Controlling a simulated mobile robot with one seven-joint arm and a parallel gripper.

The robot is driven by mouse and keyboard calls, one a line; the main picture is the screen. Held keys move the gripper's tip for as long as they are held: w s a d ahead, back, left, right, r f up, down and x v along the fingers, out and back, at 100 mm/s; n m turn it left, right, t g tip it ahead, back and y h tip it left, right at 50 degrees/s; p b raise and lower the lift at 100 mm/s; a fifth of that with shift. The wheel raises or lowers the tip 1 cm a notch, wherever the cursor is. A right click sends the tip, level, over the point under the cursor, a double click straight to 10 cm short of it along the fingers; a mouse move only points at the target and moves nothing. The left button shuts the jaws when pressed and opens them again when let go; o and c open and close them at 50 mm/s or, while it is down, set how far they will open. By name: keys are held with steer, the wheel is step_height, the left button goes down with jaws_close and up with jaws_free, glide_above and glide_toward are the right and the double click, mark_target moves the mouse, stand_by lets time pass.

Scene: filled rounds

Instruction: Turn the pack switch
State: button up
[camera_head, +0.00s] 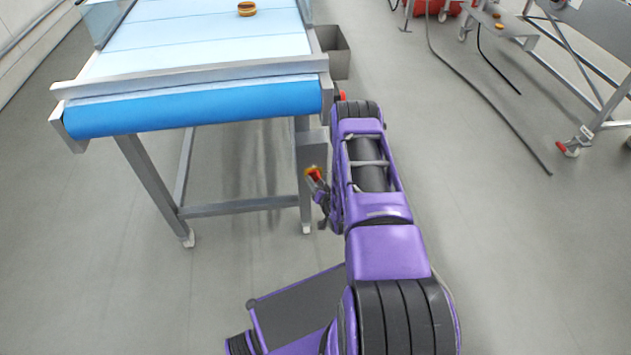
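A small red and yellow rotary switch (312,173) sits on a narrow grey box (311,150) at the right leg of the conveyor. It is the likely pack switch, but no label is readable. My gripper (320,193) is at the end of my purple arm, right beside the switch and partly over it. The gripper is small and partly hidden by my arm. Whether it touches the switch, and whether its fingers are open or shut, I cannot tell.
The conveyor (190,104) with a blue front roller stands at the left, carrying a round filled biscuit (246,9). A grey bin (333,50) hangs at its right side. Cables (487,107) lie on the floor near a metal frame (590,120) at the right. The floor between is clear.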

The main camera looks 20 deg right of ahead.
jaws_close()
steer(key=shift+r, duration=0.1)
stand_by(0.3)
steer(key=shift+w+a+n+g+h, duration=0.15)
steer(key=shift+n+g+h, duration=0.45)
steer(key=shift+n+h, duration=1.1)
steer(key=shift+n, duration=0.4)
steer(key=shift+y, duration=0.3)
jaws_free()
